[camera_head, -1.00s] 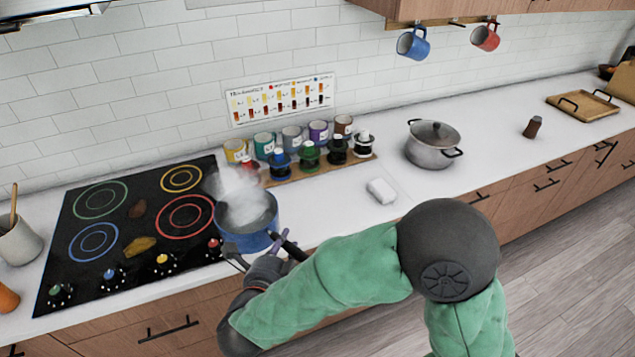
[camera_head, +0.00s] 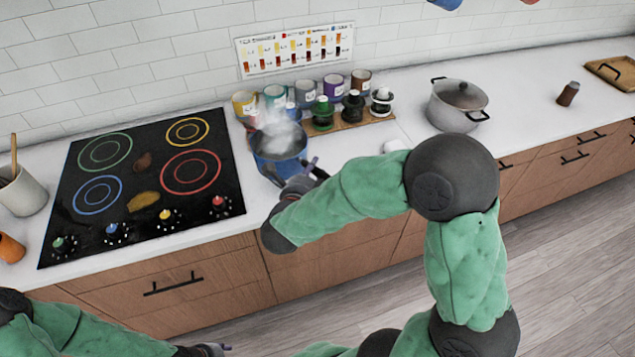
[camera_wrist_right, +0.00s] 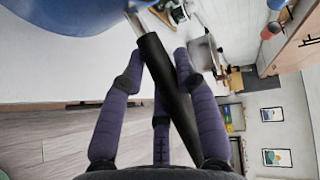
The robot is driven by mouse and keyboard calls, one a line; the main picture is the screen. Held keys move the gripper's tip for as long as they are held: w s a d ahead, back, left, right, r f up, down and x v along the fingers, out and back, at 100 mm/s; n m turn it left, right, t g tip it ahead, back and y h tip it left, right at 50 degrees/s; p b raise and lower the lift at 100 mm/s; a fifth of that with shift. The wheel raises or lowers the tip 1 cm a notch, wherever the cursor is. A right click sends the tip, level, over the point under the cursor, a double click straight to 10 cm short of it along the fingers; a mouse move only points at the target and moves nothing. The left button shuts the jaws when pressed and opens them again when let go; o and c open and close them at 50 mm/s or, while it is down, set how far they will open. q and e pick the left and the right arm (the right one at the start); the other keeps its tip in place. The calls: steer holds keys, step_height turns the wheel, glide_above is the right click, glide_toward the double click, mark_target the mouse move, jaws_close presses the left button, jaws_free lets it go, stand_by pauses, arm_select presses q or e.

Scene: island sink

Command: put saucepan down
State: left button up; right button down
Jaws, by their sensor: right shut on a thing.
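The blue saucepan (camera_head: 278,168) gives off white steam. It is over the white counter just right of the cooktop, in front of the bottles; I cannot tell whether its base touches the counter. My right gripper (camera_head: 308,176) is shut on its black handle. In the right wrist view the purple fingers (camera_wrist_right: 158,75) close around the handle (camera_wrist_right: 163,75), with the blue pan wall (camera_wrist_right: 65,14) at the top left. My left gripper (camera_head: 212,350) shows only partly at the bottom edge, low in front of the cabinets; its opening is unclear.
The black cooktop (camera_head: 150,170) with coloured rings is left of the pan. A lidded grey pot (camera_head: 455,107) stands to the right. A white block (camera_head: 396,145) lies between.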

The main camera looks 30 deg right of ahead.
steer(key=d+f+b, duration=0.1)
steer(key=f, duration=0.1)
steer(key=w+d+f, duration=0.1)
steer(key=f, duration=0.2)
steer(key=w+f+b, duration=0.1)
steer(key=f, duration=0.1)
steer(key=shift+w+d+f+b, duration=0.15)
steer(key=shift+w+d+b, duration=0.05)
steer(key=shift+d+b, duration=0.2)
steer(key=shift+f, duration=0.1)
steer(key=c, duration=1)
jaws_free()
steer(key=shift+s, duration=0.1)
steer(key=shift+o, duration=0.3)
